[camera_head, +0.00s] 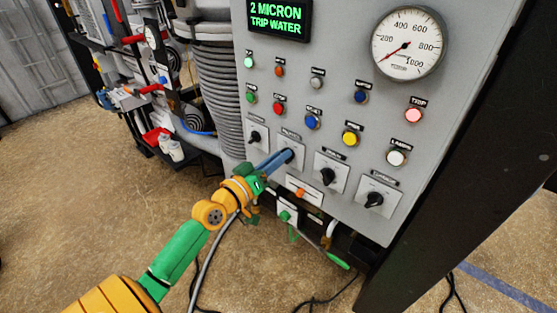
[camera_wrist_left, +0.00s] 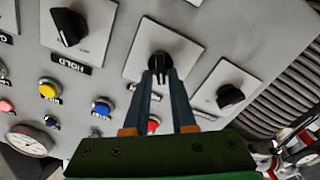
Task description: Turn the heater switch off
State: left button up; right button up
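A row of black rotary switches on white plates runs along the lower part of the grey control panel (camera_head: 340,100). My left gripper (camera_head: 286,157) reaches the second switch from the left; its label is too small to read surely. In the left wrist view, the black knob (camera_wrist_left: 160,63) of this switch stands at the fingertips (camera_wrist_left: 162,76). The fingers hide most of the knob in the head view. My right gripper is not in view.
Neighbouring switches stand close by: one at the left (camera_head: 255,136), two at the right (camera_head: 327,176) (camera_head: 374,199). Coloured buttons and lamps sit above, with a round gauge (camera_head: 408,44). A green-handled lever (camera_head: 337,260) and cables lie below the panel.

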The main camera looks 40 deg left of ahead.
pick_arm(q)
jog(key=shift+o, duration=0.9)
jog(key=shift+f, duration=0.15)
jog(key=s+b, duration=0.2)
jog(key=s, duration=0.5)
jog(key=shift+a, duration=0.25)
